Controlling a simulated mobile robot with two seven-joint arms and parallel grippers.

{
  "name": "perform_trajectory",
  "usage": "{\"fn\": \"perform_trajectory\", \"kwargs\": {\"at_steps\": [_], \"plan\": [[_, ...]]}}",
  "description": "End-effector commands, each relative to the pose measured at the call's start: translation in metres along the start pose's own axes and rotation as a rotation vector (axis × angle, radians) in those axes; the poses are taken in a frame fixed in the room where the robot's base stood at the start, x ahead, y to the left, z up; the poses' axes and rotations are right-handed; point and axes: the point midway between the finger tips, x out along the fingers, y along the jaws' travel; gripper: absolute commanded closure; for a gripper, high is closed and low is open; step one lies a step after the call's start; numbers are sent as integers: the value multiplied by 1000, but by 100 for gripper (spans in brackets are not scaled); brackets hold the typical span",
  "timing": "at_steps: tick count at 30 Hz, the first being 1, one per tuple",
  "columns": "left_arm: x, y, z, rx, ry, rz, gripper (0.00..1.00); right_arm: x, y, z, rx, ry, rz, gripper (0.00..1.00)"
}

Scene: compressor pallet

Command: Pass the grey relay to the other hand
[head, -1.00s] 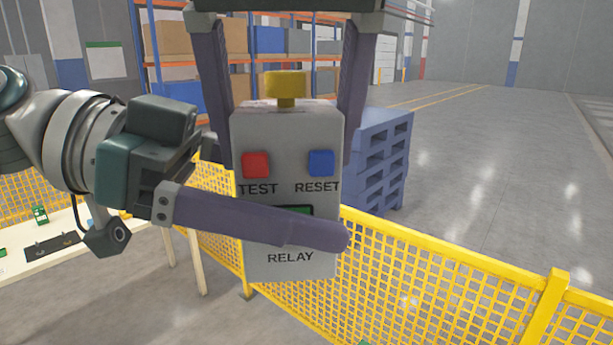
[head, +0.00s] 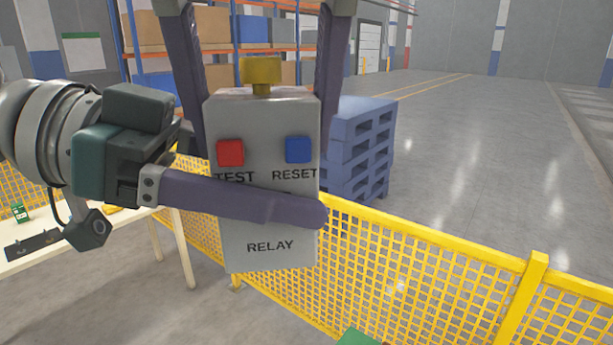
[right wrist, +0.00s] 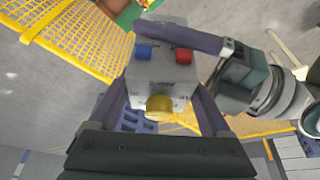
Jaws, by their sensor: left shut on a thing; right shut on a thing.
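The grey relay (head: 230,245) is a box with a red TEST button, a blue RESET button and a yellow knob on top. It hangs upright in mid-air in the head view. My right gripper (head: 262,128) comes from above and is shut on it, one finger along each side. My left gripper (head: 312,208) comes from the left; one finger lies across the relay's front below the buttons, its other finger is hidden behind. It is shut on the relay too. In the right wrist view the relay (right wrist: 160,68) sits between my right fingers, knob towards the camera.
A yellow mesh fence (head: 430,270) runs behind and below the relay. A blue pallet stack (head: 362,150) stands beyond it. A pale table (head: 90,240) with small parts is at the lower left. A green thing (head: 358,338) shows at the bottom edge. Open floor lies to the right.

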Motion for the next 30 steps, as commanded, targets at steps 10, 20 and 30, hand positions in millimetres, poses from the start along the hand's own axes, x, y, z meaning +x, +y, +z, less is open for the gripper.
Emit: {"fn": "perform_trajectory", "kwargs": {"at_steps": [10,20,30], "plan": [[1,4,-2,5,5,14,100,0,2,-3,6,9,5,3],[0,2,-2,3,4,8,100,-5,1,-2,3,7,2,0],[0,2,-1,3,3,7,100,-60,2,-3,3,12,5,0]]}}
